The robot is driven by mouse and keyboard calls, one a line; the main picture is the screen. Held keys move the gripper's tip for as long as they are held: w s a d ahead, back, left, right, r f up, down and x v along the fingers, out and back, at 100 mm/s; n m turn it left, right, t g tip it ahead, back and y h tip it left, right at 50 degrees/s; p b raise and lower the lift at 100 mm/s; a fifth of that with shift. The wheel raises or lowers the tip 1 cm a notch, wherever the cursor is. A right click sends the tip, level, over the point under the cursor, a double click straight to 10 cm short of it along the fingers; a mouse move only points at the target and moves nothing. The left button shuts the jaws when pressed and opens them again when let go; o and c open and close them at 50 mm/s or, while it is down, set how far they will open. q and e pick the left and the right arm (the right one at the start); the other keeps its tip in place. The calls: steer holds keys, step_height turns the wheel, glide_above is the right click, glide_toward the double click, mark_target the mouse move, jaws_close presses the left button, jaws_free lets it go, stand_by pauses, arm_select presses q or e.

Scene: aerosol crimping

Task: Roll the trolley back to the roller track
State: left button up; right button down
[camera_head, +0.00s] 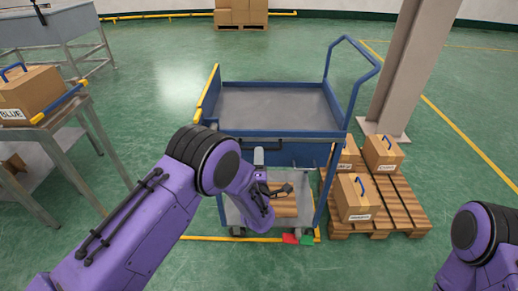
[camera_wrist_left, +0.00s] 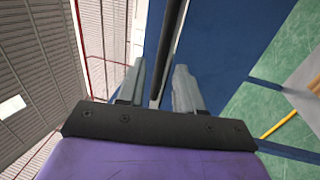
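The blue trolley (camera_head: 335,133) stands on the green floor in the middle of the head view. Its grey top deck (camera_head: 270,103) is empty, and its lower shelf is partly hidden by my left arm. My left gripper (camera_head: 259,153) is at the trolley's near side, at a black bar (camera_head: 275,143). In the left wrist view, the open fingers (camera_wrist_left: 160,85) stand on either side of the bar (camera_wrist_left: 174,35), with gaps showing. My right gripper is out of view.
A box labelled BLUE (camera_head: 30,92) sits on the left bench. A wooden pallet (camera_head: 400,212) with several boxes stands close right of the trolley, before a pillar (camera_head: 410,65). Red (camera_head: 290,238) and green (camera_head: 307,239) pieces are at the trolley's base. Floor between bench and trolley is clear.

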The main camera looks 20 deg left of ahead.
arm_select(q)
steer(key=x, duration=0.4)
steer(key=shift+w+a, duration=0.1)
steer(key=shift+w, duration=0.15)
jaws_close()
